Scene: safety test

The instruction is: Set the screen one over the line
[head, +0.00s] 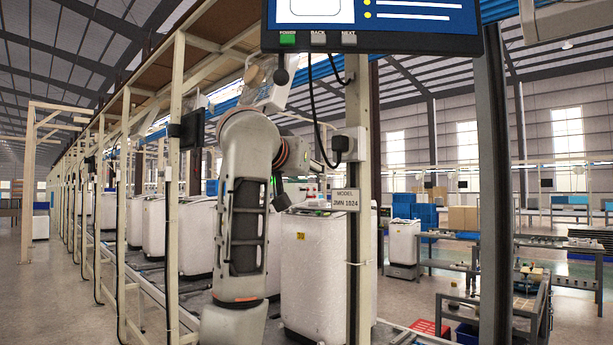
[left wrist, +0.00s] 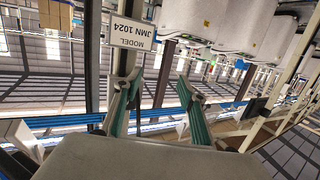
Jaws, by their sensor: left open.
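The screen (head: 385,18) hangs at the top of the head view, cut off by the upper edge. It has a blue display with white lines and yellow dots. Below the display sit a green POWER button (head: 287,39), a grey BACK button (head: 318,39) and a grey NEXT button (head: 349,39). My left gripper (head: 322,150) is below the screen, apart from the buttons, and partly hidden by my own arm. In the left wrist view its two fingers (left wrist: 157,88) are spread with nothing between them. My right gripper is not in view.
A black plug (head: 340,149) and cable hang below the screen. White machines (head: 312,265) line the conveyor. A dark column (head: 491,190) stands at right.

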